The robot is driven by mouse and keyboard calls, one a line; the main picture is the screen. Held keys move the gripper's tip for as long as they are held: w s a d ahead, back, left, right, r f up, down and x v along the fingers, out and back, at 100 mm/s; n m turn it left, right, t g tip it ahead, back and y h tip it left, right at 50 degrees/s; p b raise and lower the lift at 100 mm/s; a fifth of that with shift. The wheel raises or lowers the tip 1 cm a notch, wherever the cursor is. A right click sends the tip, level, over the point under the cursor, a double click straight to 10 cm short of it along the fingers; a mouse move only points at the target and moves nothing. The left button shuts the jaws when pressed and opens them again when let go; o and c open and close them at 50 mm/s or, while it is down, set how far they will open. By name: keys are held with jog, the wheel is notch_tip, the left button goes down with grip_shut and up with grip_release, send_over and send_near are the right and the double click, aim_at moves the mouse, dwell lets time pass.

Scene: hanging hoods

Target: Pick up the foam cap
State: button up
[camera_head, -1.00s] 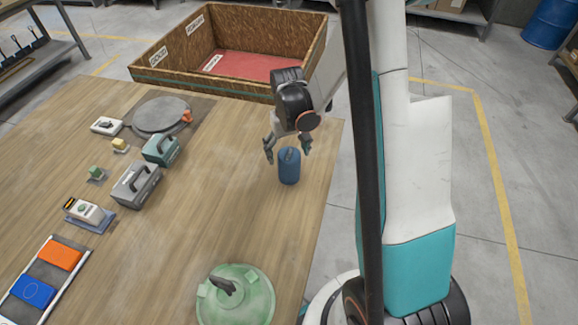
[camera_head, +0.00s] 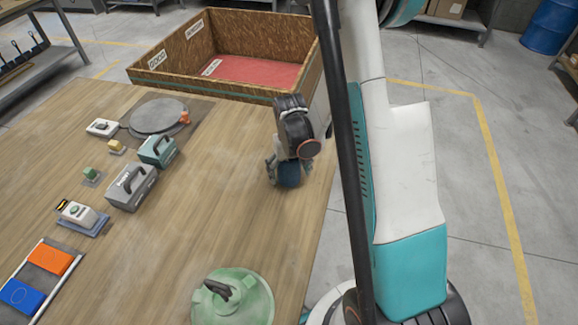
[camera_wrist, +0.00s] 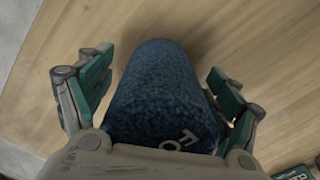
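The foam cap is a dark blue, speckled, rounded cylinder that stands on the wooden table. In the head view its lower part (camera_head: 289,178) shows under my gripper (camera_head: 287,172). In the wrist view the foam cap (camera_wrist: 163,95) fills the middle, with pale letters starting "FO" near its base. My gripper (camera_wrist: 160,88) is open around it, with one green-padded finger on each side. A gap shows between the left finger and the cap. The right finger is closer, and I cannot tell whether it touches.
A green domed lid (camera_head: 232,298) lies at the table's front. Grey (camera_head: 132,187) and teal (camera_head: 158,150) handled boxes stand to the left, with small items beyond. A wooden crate (camera_head: 225,50) stands behind the table. The table between boxes and cap is clear.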

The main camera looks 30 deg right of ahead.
jog(key=c, duration=0.4)
jog(key=shift+c, duration=0.4)
jog(key=shift+r, duration=0.15)
